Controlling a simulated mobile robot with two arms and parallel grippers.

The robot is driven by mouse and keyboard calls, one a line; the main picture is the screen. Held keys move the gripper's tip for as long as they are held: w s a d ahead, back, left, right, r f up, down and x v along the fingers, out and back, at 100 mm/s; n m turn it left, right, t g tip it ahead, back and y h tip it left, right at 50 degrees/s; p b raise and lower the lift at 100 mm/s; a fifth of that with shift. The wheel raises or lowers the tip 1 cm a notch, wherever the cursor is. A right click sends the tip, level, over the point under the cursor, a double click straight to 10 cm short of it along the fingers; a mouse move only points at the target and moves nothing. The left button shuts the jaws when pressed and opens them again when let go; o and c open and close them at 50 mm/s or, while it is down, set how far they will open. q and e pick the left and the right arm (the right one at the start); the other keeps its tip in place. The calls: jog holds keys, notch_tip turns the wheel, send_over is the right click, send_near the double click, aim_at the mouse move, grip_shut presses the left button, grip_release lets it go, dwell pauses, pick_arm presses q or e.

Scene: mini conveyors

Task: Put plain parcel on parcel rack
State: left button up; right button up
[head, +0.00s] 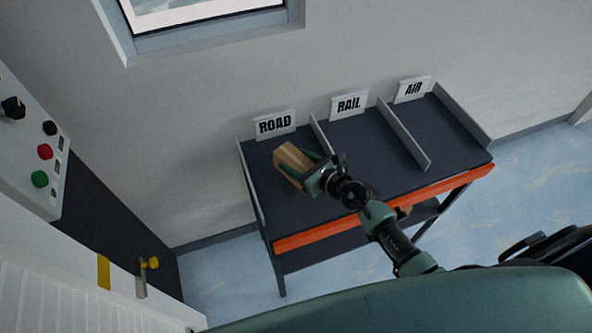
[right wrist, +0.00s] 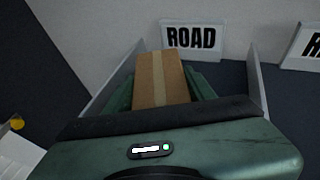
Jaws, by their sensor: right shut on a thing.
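A plain brown parcel (head: 290,163) with a lighter tape strip is held in my right gripper (head: 306,170), over the ROAD bay of the dark parcel rack (head: 350,190). In the right wrist view the parcel (right wrist: 160,80) sits between the two green fingers, in front of the ROAD sign (right wrist: 191,38) and between the bay's dividers. I cannot tell whether the parcel's underside touches the rack's surface. My left gripper does not show.
An orange strip (head: 440,186) runs along the front edge. A control panel (head: 35,150) with buttons is at the left.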

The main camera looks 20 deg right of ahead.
notch_tip(320, 180, down, 3)
jog(key=shift+f+b, duration=0.1)
jog(key=shift+b, duration=0.6)
jog(key=shift+f, duration=0.35)
jog(key=shift+w, duration=0.1)
jog(key=shift+f, duration=0.15)
jog(key=o, duration=1.6)
jog(key=shift+c, duration=0.2)
